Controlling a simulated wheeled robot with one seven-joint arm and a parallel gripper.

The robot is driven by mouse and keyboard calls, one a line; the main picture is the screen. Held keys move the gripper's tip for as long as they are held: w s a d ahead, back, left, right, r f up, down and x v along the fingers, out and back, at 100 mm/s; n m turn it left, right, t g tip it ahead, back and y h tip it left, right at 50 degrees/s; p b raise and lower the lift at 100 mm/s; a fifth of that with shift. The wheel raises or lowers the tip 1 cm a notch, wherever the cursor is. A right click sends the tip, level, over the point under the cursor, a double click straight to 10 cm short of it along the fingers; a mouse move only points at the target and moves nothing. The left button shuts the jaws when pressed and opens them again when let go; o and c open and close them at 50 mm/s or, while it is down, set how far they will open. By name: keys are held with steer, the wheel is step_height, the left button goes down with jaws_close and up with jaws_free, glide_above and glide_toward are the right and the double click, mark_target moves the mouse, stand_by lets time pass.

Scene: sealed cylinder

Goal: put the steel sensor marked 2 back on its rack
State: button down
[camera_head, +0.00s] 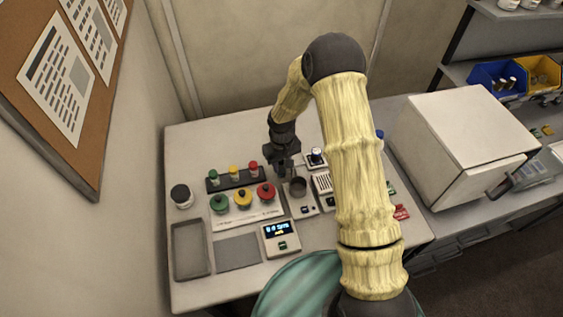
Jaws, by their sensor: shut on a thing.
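My gripper (283,166) is over the back middle of the white table, just behind and left of a small device with a round dark cup (298,187). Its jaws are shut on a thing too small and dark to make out. I cannot read a mark 2 on anything here. A small stand with a dark-topped metallic piece (316,156) is just right of the gripper. A black rack (235,180) to the left holds green-, yellow- and red-capped vials. I cannot tell which stand is the sensor's rack.
Green (219,204), yellow (243,199) and red (266,192) round-topped pieces stand before the black rack. A white box (455,135) stands right. My arm hides the table's right part.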

steer(key=c, duration=1.1)
jaws_free()
steer(key=shift+f, duration=0.1)
step_height(320, 180, up, 12)
steer(key=b, duration=0.3)
steer(key=shift+b, duration=0.3)
